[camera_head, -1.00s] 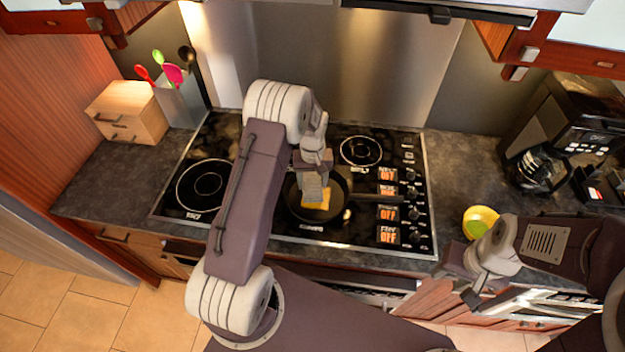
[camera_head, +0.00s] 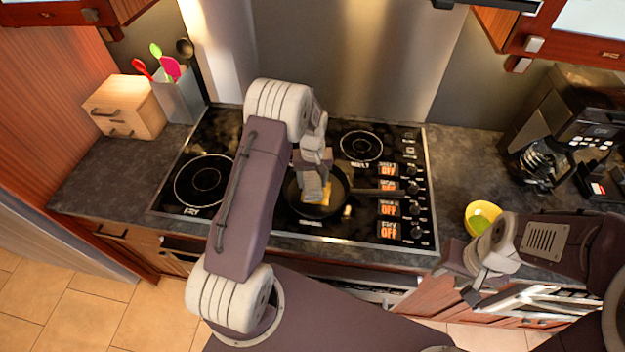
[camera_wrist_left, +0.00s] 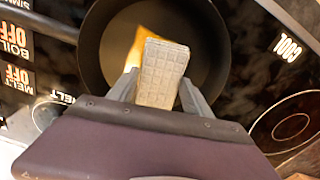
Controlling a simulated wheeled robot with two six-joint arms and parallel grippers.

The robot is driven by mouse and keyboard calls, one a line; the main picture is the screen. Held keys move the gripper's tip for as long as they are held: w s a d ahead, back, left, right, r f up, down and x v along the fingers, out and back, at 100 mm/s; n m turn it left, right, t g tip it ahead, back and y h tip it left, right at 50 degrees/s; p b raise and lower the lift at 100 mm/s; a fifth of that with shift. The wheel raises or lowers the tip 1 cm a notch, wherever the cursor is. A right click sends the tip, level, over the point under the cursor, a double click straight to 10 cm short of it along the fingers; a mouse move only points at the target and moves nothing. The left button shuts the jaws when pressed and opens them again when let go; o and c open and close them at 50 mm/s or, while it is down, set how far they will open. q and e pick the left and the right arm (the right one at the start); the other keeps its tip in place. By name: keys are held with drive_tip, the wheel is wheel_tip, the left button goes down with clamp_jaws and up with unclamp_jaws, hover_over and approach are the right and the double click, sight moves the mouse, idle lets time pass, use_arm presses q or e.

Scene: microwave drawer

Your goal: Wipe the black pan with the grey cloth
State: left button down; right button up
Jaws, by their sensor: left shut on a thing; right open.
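The black pan (camera_head: 337,206) sits on the stove, its handle (camera_head: 377,192) pointing right. It also shows in the left wrist view (camera_wrist_left: 208,22). My left gripper (camera_head: 316,176) is over the pan, shut on the grey cloth (camera_head: 313,190). In the left wrist view the cloth (camera_wrist_left: 164,65) is a grey, grid-textured block between the fingers (camera_wrist_left: 160,90). A yellow-orange patch (camera_head: 327,194) shows in the pan beside the cloth, partly hidden by it. I cannot tell whether the cloth touches the pan's bottom. My right gripper (camera_head: 472,283) is open and empty near the counter's front edge.
A yellow bowl (camera_head: 474,208) with something green inside stands just beyond my right gripper. A coffee maker (camera_head: 565,125) is at the right. A wooden drawer box (camera_head: 125,107) and a utensil holder (camera_head: 178,98) stand at the back left. Knobs line the stove's right side.

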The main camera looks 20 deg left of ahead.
use_arm(q)
drive_tip(key=shift+f, duration=0.5)
drive_tip(key=shift+s+d+r, duration=0.1)
drive_tip(key=shift+s+d, duration=0.1)
drive_tip(key=shift+s, duration=0.5)
drive_tip(key=shift+s+d, duration=0.15)
drive_tip(key=shift+s, duration=0.55)
drive_tip(key=shift+w+a, duration=0.25)
drive_tip(key=shift+w, duration=1.05)
